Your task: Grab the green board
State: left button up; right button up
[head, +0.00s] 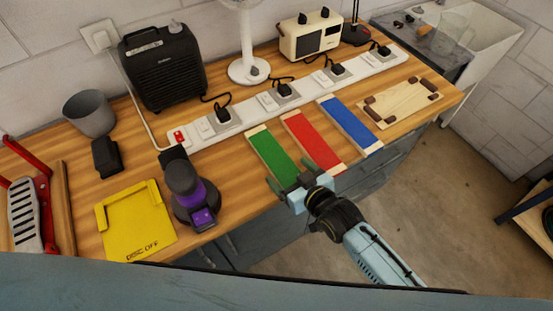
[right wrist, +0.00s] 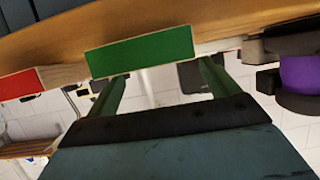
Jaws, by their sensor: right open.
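The green board (head: 272,154) lies on the wooden bench, with a pale strip at its far end. Its near end is partly hidden by my right gripper (head: 291,178), which is open at the bench's front edge. In the right wrist view the green board (right wrist: 140,52) shows just past the tips of the open right gripper (right wrist: 164,70). Nothing is held between the fingers. I cannot tell whether they touch the board. My left gripper is not in view.
A red board (head: 311,140) and a blue board (head: 349,123) lie to the right of the green one. A long white power strip (head: 250,108) runs behind them. A black and purple tool (head: 188,190) and a yellow tray (head: 138,222) are to the left.

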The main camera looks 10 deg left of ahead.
aim_at(281, 164)
jog(key=shift+x, duration=1.95)
jog(key=shift+d, duration=0.1)
jog(key=c, duration=1.2)
